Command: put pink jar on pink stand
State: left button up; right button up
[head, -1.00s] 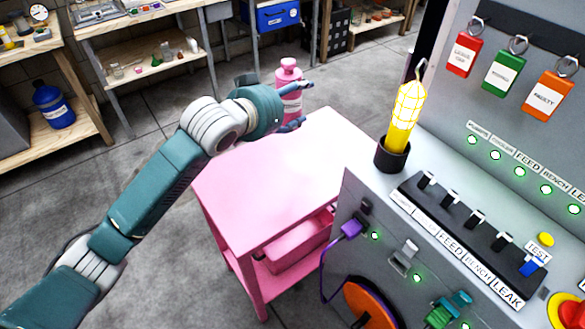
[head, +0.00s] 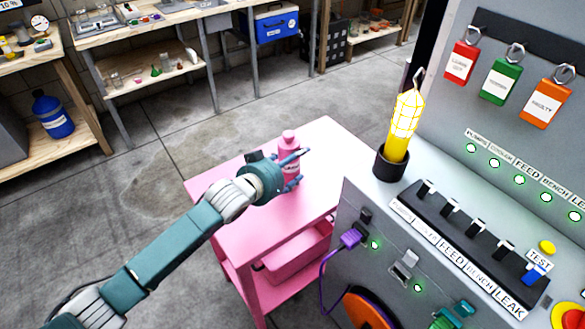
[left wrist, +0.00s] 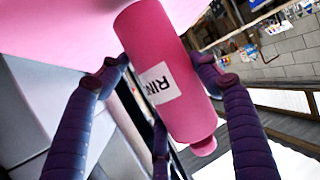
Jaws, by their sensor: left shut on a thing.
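The pink jar (head: 289,152) has a white label and a pink cap. It is upright over the pink stand (head: 335,150) in the head view. My left gripper (head: 296,170) is shut on the jar, with fingers around its sides. In the left wrist view the jar (left wrist: 165,60) lies between the fingers (left wrist: 160,75), its label partly readable, and its base is close to or touching the pink surface (left wrist: 60,12). I cannot tell whether it touches. The jar's lower part is partly hidden by the gripper in the head view. My right gripper is not in view.
A grey control panel (head: 440,215) with switches stands right of the stand. A yellow caged lamp (head: 405,125) sits in a black cup (head: 390,163) on it. A pink bin (head: 295,252) is on the stand's lower shelf. The stand's top is otherwise clear.

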pick_arm(q)
notch_tip(320, 180, down, 2)
jog(key=shift+f, duration=0.15)
jog(key=o, duration=1.2)
jog(key=shift+s+a, duration=0.2)
jog(key=shift+s, duration=0.1)
jog(key=v, duration=1.1)
jog(key=shift+s+a, duration=0.1)
